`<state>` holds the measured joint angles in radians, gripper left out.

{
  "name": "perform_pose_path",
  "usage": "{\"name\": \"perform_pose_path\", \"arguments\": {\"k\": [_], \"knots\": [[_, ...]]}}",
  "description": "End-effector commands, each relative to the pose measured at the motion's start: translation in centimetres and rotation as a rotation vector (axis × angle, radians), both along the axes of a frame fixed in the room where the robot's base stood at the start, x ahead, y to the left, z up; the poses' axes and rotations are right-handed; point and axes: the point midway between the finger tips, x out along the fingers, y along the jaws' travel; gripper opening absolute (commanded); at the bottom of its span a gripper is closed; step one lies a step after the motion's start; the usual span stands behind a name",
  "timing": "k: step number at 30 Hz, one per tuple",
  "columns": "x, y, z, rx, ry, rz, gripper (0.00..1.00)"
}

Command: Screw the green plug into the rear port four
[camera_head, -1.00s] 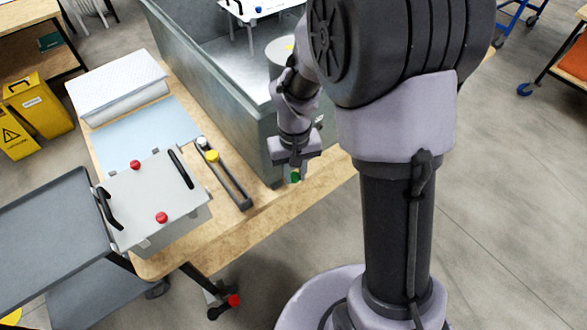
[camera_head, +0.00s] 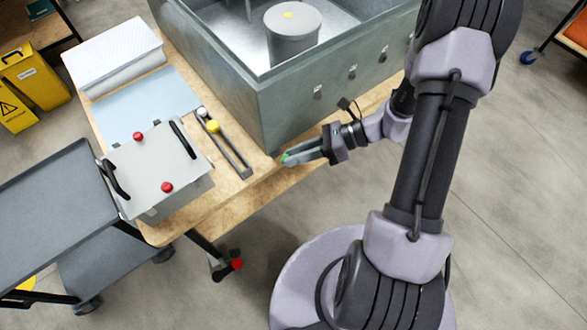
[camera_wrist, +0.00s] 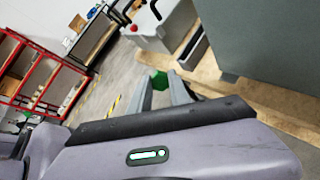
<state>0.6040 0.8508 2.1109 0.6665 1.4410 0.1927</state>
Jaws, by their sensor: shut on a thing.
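My gripper (camera_head: 287,159) is shut on the green plug (camera_head: 284,159), just outside the near corner of the large grey metal tank. The green plug also shows between the fingertips in the wrist view (camera_wrist: 158,80). The grey box (camera_head: 160,182) with red plugs (camera_head: 167,187) on its lid and black handles stands on the bench at left, apart from my gripper. One more red plug (camera_head: 138,136) sits farther back on the lid. I cannot tell which port is the rear port four.
The grey tank (camera_head: 262,115) with a round canister (camera_head: 292,35) in it stands behind my gripper. A narrow rack (camera_head: 240,172) with a white and a yellow plug (camera_head: 213,125) lies beside the box. A blue mat (camera_head: 150,105) and a grey cart (camera_head: 50,215) are at left.

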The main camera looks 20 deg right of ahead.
Motion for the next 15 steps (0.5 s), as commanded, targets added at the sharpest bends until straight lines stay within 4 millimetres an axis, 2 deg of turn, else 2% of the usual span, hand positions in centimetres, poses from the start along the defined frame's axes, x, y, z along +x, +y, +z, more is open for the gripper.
{"name": "perform_pose_path", "arguments": {"k": [3, 7, 12, 15], "knots": [[1.8, -2.8, 0.4, 0.124, -0.031, -0.266, 0.00], [3.6, -6.8, 0.3, 0.226, -0.101, -0.535, 0.00], [4.6, -12.4, -0.3, 0.309, -0.204, -0.828, 0.00], [4.6, -15.0, -0.7, 0.332, -0.254, -0.944, 0.00]]}}
